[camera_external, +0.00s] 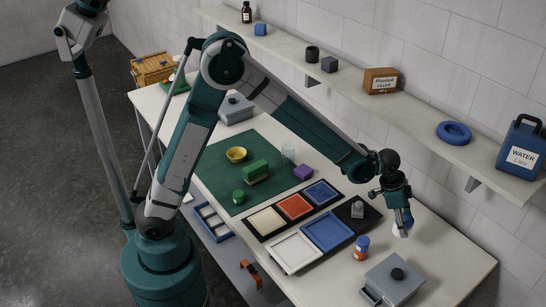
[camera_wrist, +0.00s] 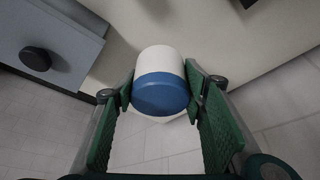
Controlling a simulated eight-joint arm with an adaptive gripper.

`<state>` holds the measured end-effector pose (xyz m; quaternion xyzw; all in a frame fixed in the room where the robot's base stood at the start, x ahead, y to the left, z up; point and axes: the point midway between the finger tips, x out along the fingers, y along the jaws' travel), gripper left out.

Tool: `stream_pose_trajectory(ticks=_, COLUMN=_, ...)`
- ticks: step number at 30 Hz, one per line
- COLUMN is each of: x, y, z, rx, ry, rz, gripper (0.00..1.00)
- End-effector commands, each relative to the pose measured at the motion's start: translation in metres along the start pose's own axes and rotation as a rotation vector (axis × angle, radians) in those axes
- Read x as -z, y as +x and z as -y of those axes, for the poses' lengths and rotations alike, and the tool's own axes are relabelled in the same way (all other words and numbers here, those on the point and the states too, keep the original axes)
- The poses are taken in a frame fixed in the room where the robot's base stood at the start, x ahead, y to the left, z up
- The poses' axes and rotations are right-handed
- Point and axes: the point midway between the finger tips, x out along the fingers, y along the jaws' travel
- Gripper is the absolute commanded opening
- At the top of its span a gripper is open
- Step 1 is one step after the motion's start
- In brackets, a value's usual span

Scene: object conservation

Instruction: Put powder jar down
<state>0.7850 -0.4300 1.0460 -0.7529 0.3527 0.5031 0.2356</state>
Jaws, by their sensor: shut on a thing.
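The powder jar is a white cylinder with a blue end (camera_wrist: 160,92) that faces the camera in the wrist view. My gripper (camera_wrist: 158,85) is shut on it, with a green ridged pad on either side. In the external view my gripper (camera_external: 403,218) points down over the right part of the table. The white body of the jar (camera_external: 400,232) shows just under the fingers, partly hidden by them. I cannot tell whether the jar touches the tabletop.
A grey box with a black knob (camera_external: 396,277) stands in front of the jar. The tabletop (camera_external: 452,250) to the right is clear. A wall shelf (camera_external: 425,118) runs behind.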

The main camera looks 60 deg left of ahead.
Motion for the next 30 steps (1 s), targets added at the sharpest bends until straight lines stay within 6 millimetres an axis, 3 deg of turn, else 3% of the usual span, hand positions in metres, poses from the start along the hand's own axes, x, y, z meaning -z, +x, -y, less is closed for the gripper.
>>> stream_pose_trajectory(ticks=8, x=0.023, y=0.009, z=-0.013, rx=-0.007, ry=0.015, rz=0.000, gripper=0.27)
stream_pose_trajectory(ticks=22, x=0.121, y=0.047, z=-0.082, rx=-0.035, ry=0.084, rz=0.000, gripper=0.27)
stream_pose_trajectory(ticks=30, x=0.140, y=0.055, z=-0.100, rx=-0.041, ry=0.098, rz=0.000, gripper=0.27)
